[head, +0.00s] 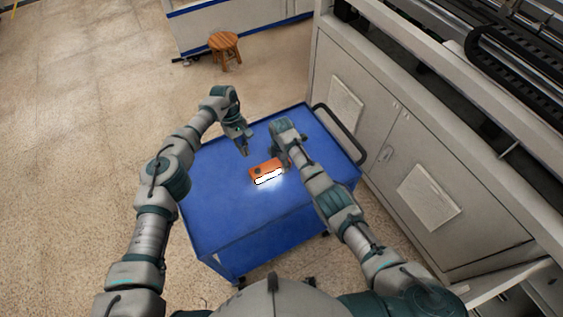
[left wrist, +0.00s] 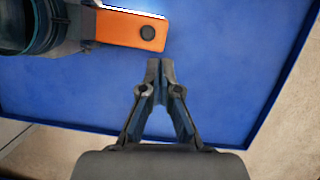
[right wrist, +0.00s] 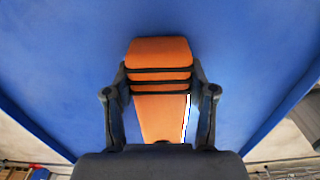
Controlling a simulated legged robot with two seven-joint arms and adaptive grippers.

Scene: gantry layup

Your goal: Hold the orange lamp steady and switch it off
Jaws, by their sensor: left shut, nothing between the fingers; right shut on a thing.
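The orange lamp (head: 262,168) lies on the blue cart top, with its white strip glowing along the side nearest me. A dark round button shows on its orange face in the left wrist view (left wrist: 148,33). My right gripper (head: 284,160) is shut on the lamp's right end; in the right wrist view its fingers (right wrist: 160,85) clasp the orange body from both sides. My left gripper (head: 245,153) is shut and empty, beyond and to the left of the lamp. In the left wrist view its closed fingertips (left wrist: 160,65) are apart from the lamp, near the button end.
The blue cart (head: 225,215) has a raised rim and a dark handle (head: 340,133) at its right. A grey cabinet (head: 390,140) stands close on the right. A wooden stool (head: 224,45) stands at the back. The cart top around the lamp is clear.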

